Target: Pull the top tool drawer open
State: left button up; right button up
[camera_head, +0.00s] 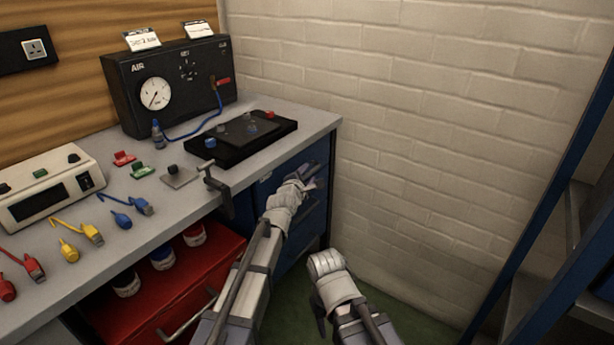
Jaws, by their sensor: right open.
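A blue drawer cabinet (318,212) stands under the right end of the grey workbench. Its upper front (264,188) is partly covered by my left arm, and I see no clear gap showing an open drawer. My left gripper (308,179) is in front of the cabinet's upper part, close to the drawer fronts. Its fingers are small and overlap the blue, so I cannot tell their opening or whether they touch a handle. My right gripper (320,306) is lower and to the right, open and apart from the cabinet, with its fingers mostly hidden.
A clamp (217,184) hangs over the bench edge near my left arm. A red unit (180,295) with a bar handle and several jars is below the bench. A white brick wall (420,130) and blue rack (553,240) bound the right, with green floor between.

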pick_arm(q)
grip_shut()
dwell(1.2)
